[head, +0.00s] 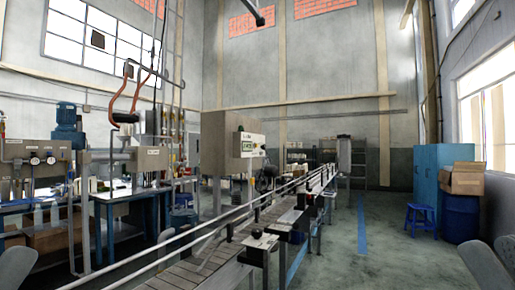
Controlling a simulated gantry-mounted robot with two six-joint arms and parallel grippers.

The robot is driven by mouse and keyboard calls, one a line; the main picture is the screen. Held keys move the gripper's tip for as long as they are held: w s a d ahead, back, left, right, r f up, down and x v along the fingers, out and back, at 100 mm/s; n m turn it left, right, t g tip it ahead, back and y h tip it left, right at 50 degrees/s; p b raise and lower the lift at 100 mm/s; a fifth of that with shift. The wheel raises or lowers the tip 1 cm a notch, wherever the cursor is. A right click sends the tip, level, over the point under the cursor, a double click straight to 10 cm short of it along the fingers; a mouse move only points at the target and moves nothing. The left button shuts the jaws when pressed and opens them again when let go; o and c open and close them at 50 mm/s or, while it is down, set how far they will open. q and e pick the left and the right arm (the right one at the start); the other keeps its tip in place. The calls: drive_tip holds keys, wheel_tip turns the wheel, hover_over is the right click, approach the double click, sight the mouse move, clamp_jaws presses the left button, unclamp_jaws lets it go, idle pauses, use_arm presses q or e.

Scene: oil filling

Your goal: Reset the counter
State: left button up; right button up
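The counter appears to be the light panel (249,145) on the right face of a beige control box (217,144) beside the conveyor. It has a small green area, and its digits and buttons are too small to read. Rounded grey parts, which look like my arms, show at the bottom left and bottom right corners, well apart from the panel. No gripper fingers can be made out in the head view.
A conveyor (190,270) with metal rails runs from the bottom middle towards the back. A workbench (130,194) with gauges and pipes stands left. A blue stool (420,218), blue drum (460,217), cardboard box (463,178) and blue cabinets (428,168) stand right. The right floor is mostly free.

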clamp_jaws()
idle(1.4)
